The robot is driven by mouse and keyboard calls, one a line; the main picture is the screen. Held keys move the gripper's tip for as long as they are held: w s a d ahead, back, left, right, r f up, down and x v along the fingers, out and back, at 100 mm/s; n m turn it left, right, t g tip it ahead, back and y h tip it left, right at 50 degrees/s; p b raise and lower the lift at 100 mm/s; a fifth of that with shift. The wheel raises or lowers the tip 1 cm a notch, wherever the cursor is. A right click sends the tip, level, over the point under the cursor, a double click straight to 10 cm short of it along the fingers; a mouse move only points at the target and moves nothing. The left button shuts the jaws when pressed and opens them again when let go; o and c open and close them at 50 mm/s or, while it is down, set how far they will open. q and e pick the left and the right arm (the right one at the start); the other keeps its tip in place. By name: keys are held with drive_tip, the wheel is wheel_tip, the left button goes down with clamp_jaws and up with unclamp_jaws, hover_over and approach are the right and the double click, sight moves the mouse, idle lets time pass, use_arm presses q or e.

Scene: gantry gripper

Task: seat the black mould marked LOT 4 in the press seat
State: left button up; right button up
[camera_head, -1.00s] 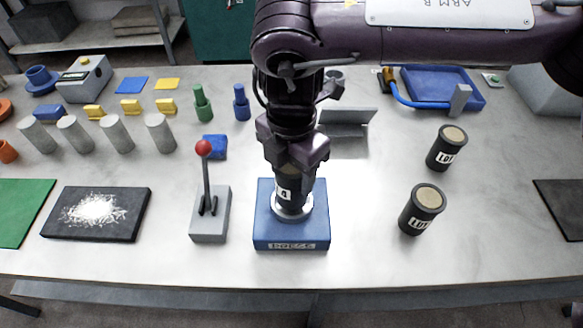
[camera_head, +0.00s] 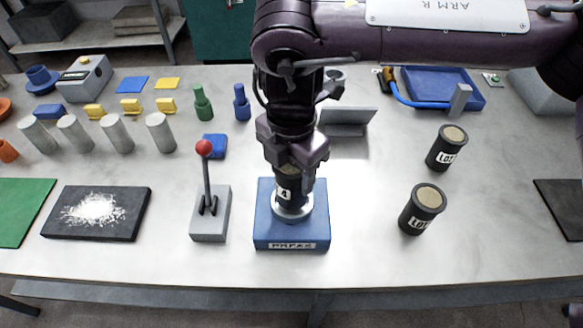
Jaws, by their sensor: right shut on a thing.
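My right gripper (camera_head: 293,160) comes down from above over the blue press block (camera_head: 292,239) and is shut on a black mould (camera_head: 289,191). The mould's white label shows a "4"; the rest of the label is hidden. The mould is upright, with its lower end at the pale round press seat (camera_head: 292,214) on top of the block. I cannot tell whether its bottom fully touches the seat. My left gripper is not in view.
Two other black moulds with LOT labels stand at right, one nearer (camera_head: 422,209) and one farther (camera_head: 447,148). A grey lever box with a red knob (camera_head: 203,148) stands left of the press. A dark powdered slab (camera_head: 97,211) lies farther left. The front table strip is clear.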

drive_tip(key=shift+f+b, duration=0.95)
drive_tip(key=shift+f, duration=0.45)
drive_tip(key=o, duration=1.2)
drive_tip(key=shift+c, duration=0.2)
wheel_tip(320, 180, up, 8)
drive_tip(key=shift+f, duration=0.1)
